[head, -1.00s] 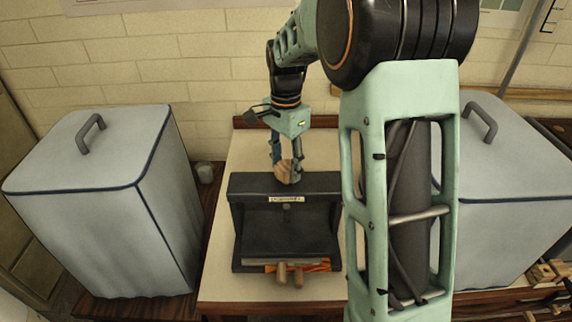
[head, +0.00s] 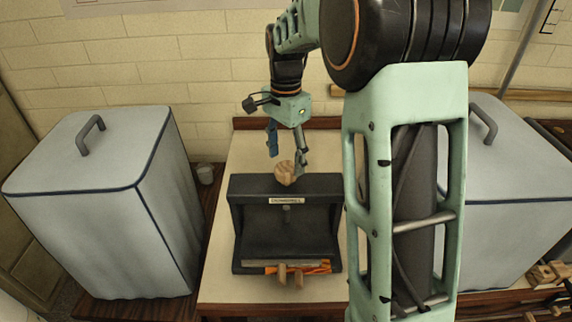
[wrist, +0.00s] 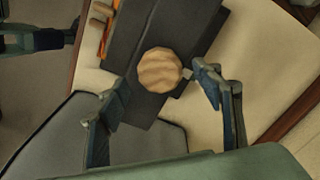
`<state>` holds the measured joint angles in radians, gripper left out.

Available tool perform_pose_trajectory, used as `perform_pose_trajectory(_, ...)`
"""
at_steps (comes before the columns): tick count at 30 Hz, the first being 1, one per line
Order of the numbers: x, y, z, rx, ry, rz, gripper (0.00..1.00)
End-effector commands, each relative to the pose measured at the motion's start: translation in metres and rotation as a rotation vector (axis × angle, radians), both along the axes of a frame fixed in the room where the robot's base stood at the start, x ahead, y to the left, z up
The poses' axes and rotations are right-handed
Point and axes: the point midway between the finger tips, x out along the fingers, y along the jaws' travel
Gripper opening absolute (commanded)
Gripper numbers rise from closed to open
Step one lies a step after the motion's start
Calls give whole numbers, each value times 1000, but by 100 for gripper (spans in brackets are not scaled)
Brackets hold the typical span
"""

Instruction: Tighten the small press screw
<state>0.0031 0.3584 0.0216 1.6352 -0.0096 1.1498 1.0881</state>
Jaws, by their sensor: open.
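The small press (head: 240,225) is a dark grey frame with a label on its top beam, standing on the pale table. Its screw has a round wooden knob (head: 286,174) on top of the beam; the knob also shows in the wrist view (wrist: 160,69). Below the beam a short screw end (head: 287,207) shows inside the frame. My gripper (head: 287,153) is open above the knob, its fingers spread apart and not holding it. In the wrist view the fingers (wrist: 157,84) stand either side of the knob, the right one close to it.
Boards with orange-patterned edges (head: 315,267) and wooden pegs (head: 283,274) lie at the press's front. A large grey covered box (head: 80,215) stands left and another (head: 510,230) right. A small grey cup (head: 206,173) stands behind the left box. Bare table (head: 245,150) shows behind the press.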

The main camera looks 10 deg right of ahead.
Motion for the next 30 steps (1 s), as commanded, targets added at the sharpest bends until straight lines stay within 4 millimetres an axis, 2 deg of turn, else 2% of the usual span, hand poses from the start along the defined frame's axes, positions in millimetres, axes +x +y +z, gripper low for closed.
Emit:
perform_pose_trajectory(1,1,0,12,0,-6,0,60)
perform_pose_trajectory(6,1,0,49,0,-6,0,60)
perform_pose_trajectory(12,1,0,79,0,-4,0,60)
perform_pose_trajectory(18,0,0,90,0,-1,0,60)
perform_pose_trajectory(30,0,0,90,0,-1,0,60)
